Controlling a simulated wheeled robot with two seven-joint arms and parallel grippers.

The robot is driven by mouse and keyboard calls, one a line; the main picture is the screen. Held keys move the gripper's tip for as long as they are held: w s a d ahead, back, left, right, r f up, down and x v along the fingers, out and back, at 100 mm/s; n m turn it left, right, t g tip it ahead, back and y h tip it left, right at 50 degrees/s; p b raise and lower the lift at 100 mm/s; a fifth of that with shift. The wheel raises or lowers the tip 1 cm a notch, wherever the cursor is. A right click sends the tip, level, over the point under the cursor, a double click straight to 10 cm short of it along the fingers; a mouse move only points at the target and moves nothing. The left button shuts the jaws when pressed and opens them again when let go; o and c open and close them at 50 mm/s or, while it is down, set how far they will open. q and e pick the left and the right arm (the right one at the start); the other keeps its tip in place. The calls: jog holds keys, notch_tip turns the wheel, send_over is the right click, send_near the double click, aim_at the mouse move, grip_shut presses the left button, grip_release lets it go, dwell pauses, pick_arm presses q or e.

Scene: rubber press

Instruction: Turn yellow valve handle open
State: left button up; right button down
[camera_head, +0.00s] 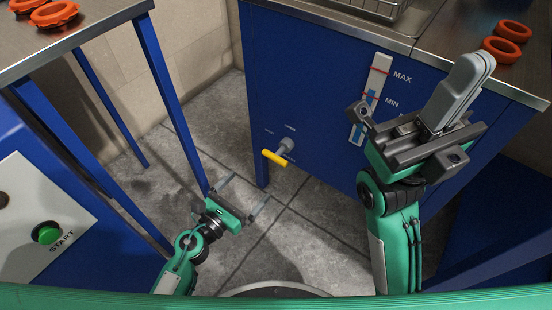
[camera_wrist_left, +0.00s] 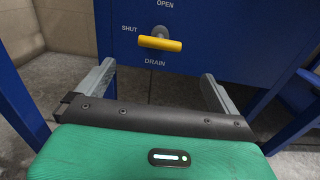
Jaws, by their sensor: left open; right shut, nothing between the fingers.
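The yellow valve handle (camera_head: 275,157) sticks out from a grey valve on the lower front of the blue cabinet. In the left wrist view the yellow handle (camera_wrist_left: 160,43) lies roughly level, among the labels OPEN above, SHUT to the left and DRAIN below. My left gripper (camera_head: 243,194) is open and empty, in front of and below the handle, apart from it. In the left wrist view its two fingers (camera_wrist_left: 158,82) are spread wide, with the handle ahead between them. My right gripper (camera_head: 480,75) is shut and empty, raised in front of the cabinet's right side.
The blue cabinet (camera_head: 320,80) has a level gauge (camera_head: 372,95) marked MAX and MIN. Orange rings (camera_head: 507,38) lie on its top. A table (camera_head: 95,32) with blue legs and orange rings stands at left, near a green START button (camera_head: 47,233). Tiled floor between is clear.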

aim_at(273, 160)
pick_arm(q)
jog(key=x, duration=1.3)
jog(key=shift+w+d+b, duration=0.2)
jog(key=shift+w+b, duration=0.05)
jog(key=shift+b, duration=0.1)
jog(key=c, duration=1)
